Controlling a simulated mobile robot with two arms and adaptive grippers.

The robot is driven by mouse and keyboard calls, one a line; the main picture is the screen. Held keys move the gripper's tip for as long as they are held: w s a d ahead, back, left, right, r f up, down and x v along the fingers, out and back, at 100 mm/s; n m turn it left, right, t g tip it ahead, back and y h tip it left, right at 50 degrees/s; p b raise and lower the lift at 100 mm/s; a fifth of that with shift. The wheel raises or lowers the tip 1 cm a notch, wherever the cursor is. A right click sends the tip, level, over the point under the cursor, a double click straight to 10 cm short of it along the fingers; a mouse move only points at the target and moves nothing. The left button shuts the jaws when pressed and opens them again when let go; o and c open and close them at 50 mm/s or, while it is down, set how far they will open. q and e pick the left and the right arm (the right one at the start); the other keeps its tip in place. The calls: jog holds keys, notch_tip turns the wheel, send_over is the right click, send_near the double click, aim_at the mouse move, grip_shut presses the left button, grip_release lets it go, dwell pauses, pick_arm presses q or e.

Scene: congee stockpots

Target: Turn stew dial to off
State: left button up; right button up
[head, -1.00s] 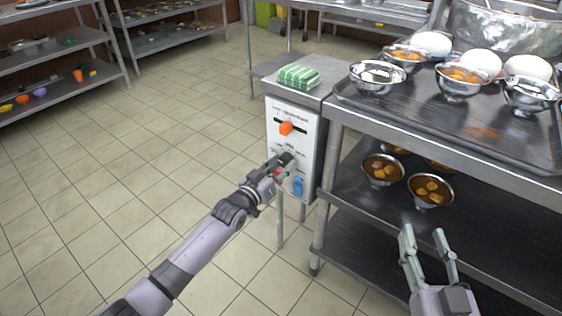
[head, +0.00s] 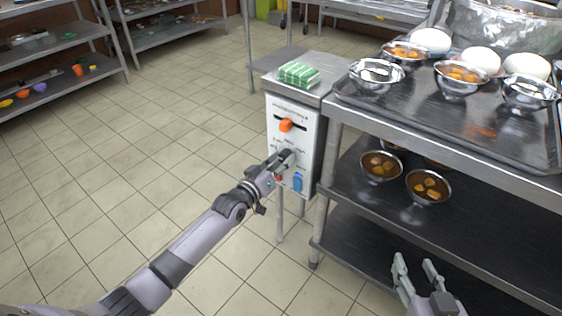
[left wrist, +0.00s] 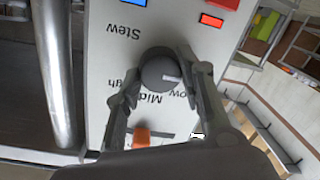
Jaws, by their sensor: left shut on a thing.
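The stew dial (left wrist: 160,68) is a round dark grey knob below the "Stew" label in the left wrist view, where the lettering appears upside down. Its white mark points right, towards my finger. "Mid" and "Low" are readable beside it; the "High" label is partly covered. My left gripper (head: 284,158) is shut on the dial, one finger on each side. In the head view the gripper hides the dial on the white control panel (head: 306,140). My right gripper (head: 416,268) is open and empty, low beside the steel shelving.
An orange slider (head: 286,125) sits higher on the panel; a blue switch (head: 297,182) and a red piece (left wrist: 212,20) are near the dial. Green-striped cloth (head: 299,75) lies on top. Bowls stand on the tray (head: 395,113) at right. Floor at left is clear.

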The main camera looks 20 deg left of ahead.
pick_arm(q)
jog(key=o, duration=1.1)
jog(key=shift+o, duration=0.2)
jog(key=shift+s, duration=0.1)
jog(key=shift+s+a+f, duration=0.1)
jog(key=shift+s, duration=0.2)
jog(key=v, duration=1.1)
jog(key=shift+s, duration=0.1)
